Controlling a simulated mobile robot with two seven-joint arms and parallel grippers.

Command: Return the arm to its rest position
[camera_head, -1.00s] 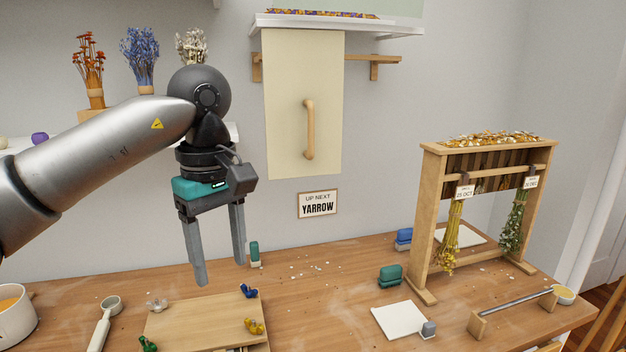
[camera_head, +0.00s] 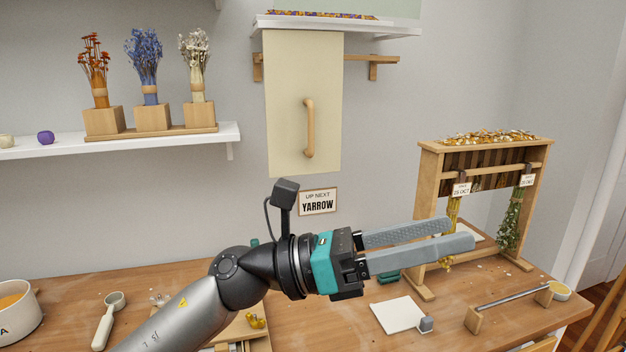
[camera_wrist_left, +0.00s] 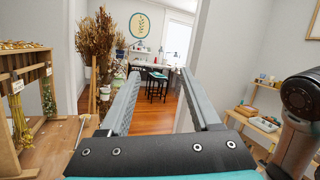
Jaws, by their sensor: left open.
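My left gripper (camera_head: 455,237) is open and empty. In the head view it lies roughly level above the workbench, fingers pointing right, overlapping the left side of the wooden drying rack in the picture. In the left wrist view the two fingers (camera_wrist_left: 160,92) stand apart with only the room and doorway between them. My left arm comes in from the bottom left and hides part of the bench and the wooden board. My right gripper does not show in the head view. A dark rounded joint of a robot arm shows at the right of the left wrist view.
The drying rack (camera_head: 428,195) holds hanging yellow and green bunches. A white sheet (camera_head: 398,314), a metal rod on wooden blocks (camera_head: 513,297), a scoop (camera_head: 107,320) and a white pot (camera_head: 18,318) stand on the workbench (camera_head: 60,290). A wall shelf (camera_head: 150,140) carries dried flowers.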

